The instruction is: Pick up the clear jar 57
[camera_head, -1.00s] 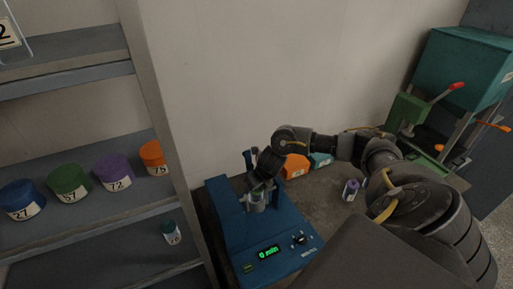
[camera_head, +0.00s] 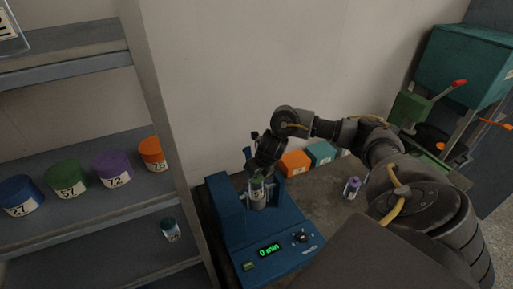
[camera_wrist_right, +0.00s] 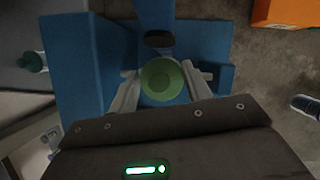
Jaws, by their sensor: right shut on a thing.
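A small clear jar with a green lid (camera_head: 257,196) stands upright in the blue sieve shaker (camera_head: 225,230); its label is too small to read. The round green lid also shows in the right wrist view (camera_wrist_right: 162,79). My right gripper (camera_wrist_right: 162,84) is shut on the jar, with a pale finger on either side of it. In the head view the right gripper (camera_head: 257,184) reaches it from above. I cannot tell whether the jar touches the shaker's base. My left gripper is out of view.
A green container 57 (camera_head: 67,180) stands on the shelf among blue, purple and orange ones. A teal-lidded jar (camera_head: 170,230) is on the lower shelf. A purple-lidded jar (camera_head: 352,187) stands on the bench. Orange (camera_head: 294,163) and teal (camera_head: 320,153) boxes are behind.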

